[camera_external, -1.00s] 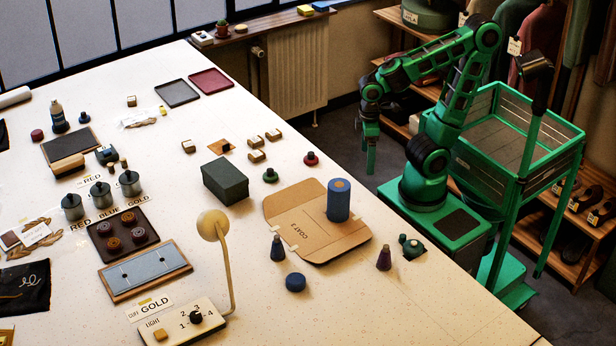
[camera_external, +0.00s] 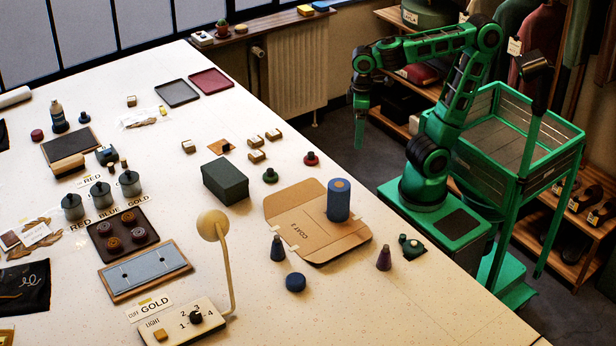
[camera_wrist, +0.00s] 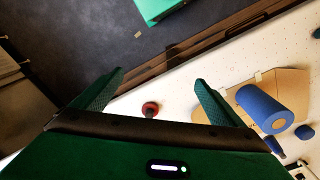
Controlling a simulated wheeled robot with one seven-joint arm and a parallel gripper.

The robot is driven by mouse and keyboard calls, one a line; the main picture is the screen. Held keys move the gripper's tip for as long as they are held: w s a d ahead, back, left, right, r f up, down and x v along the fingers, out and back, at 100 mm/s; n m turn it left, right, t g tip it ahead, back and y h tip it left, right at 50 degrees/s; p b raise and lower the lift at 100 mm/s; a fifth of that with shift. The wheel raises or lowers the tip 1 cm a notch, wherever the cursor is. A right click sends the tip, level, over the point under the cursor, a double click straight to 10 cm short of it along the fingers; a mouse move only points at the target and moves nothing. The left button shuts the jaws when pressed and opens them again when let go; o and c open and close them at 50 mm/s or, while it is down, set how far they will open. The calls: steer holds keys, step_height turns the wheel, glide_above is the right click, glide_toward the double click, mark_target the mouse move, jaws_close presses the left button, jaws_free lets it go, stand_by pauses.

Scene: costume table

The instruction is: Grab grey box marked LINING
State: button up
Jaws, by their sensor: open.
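A dark grey-green box (camera_external: 225,182) sits closed on the table, left of the brown COAT 2 pattern piece. It is the only large box on the table, but I cannot read any LINING mark on it. My gripper (camera_external: 361,118) is raised at the table's right edge, well apart from the box, with fingers pointing down. In the wrist view my gripper (camera_wrist: 159,78) is open and empty, with the table edge and a red knobbed piece (camera_wrist: 150,108) between and beyond its fingers. The box does not show in the wrist view.
A blue cylinder (camera_external: 339,200) stands on the brown pattern piece (camera_external: 290,232). A green knobbed piece (camera_external: 270,176) and a red one (camera_external: 311,159) stand near the box. A lamp (camera_external: 212,224) rises in front of it. Small wooden blocks (camera_external: 257,156) lie behind it.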

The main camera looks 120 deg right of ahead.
steer(key=w+d+m+h, duration=0.1)
steer(key=w+d+m, duration=0.15)
steer(key=w, duration=0.45)
steer(key=w+d+m+h, duration=0.1)
steer(key=w+d+h, duration=0.1)
steer(key=w+d, duration=0.35)
steer(key=m+t+h, duration=0.1)
steer(key=m+h, duration=0.5)
steer(key=h, duration=0.4)
glide_above(232, 180)
steer(key=a, duration=0.5)
steer(key=f, duration=0.5)
steer(key=shift+d+f, duration=0.1)
steer(key=shift+d, duration=0.1)
steer(key=shift+d+f, duration=0.1)
steer(key=shift+f, duration=0.1)
steer(key=x, duration=0.5)
steer(key=shift+d+f, duration=0.2)
steer(key=x, duration=0.5)
steer(key=shift+s+a+f, duration=0.1)
steer(key=shift+s+f, duration=0.1)
steer(key=shift+f, duration=0.1)
steer(key=c, duration=1.3)
